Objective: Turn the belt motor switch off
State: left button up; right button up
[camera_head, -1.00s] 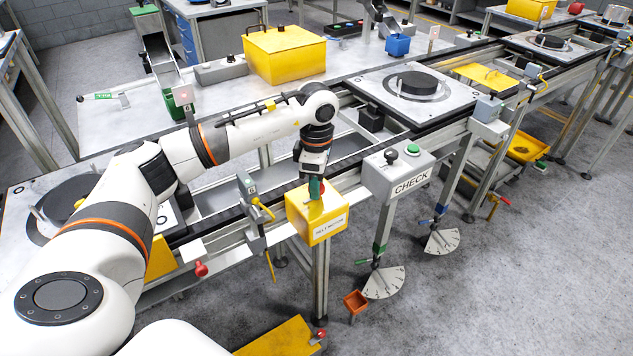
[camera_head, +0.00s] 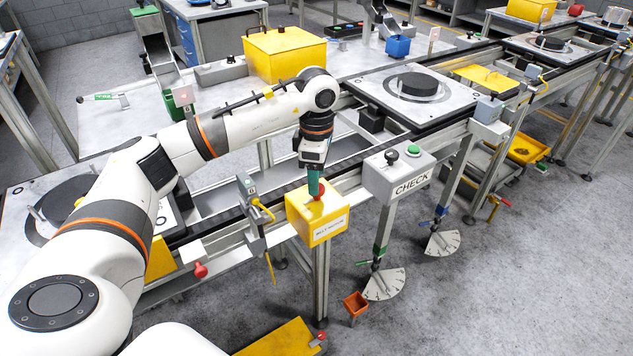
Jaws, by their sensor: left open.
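The yellow belt motor box (camera_head: 328,229), with a white label on its front, is mounted at the front edge of the conveyor. A red switch knob (camera_head: 319,194) shows on top of it, partly covered by my gripper. My left gripper (camera_head: 315,187) comes down from above with its green fingers right at the knob. It is open, and I cannot tell whether the fingers touch the knob. The switch's exact position is too small to read. My right gripper is not in view.
The grey CHECK box (camera_head: 398,176), with a black knob and a green button, stands just right of the motor box. A grey post with a yellow lever (camera_head: 262,208) stands close on the left. Pallets with black discs sit along the conveyor (camera_head: 418,84).

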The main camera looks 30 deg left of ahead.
pick_arm(q)
notch_tip(320, 180, up, 9)
jog(key=b, duration=0.1)
jog(key=shift+r, duration=0.2)
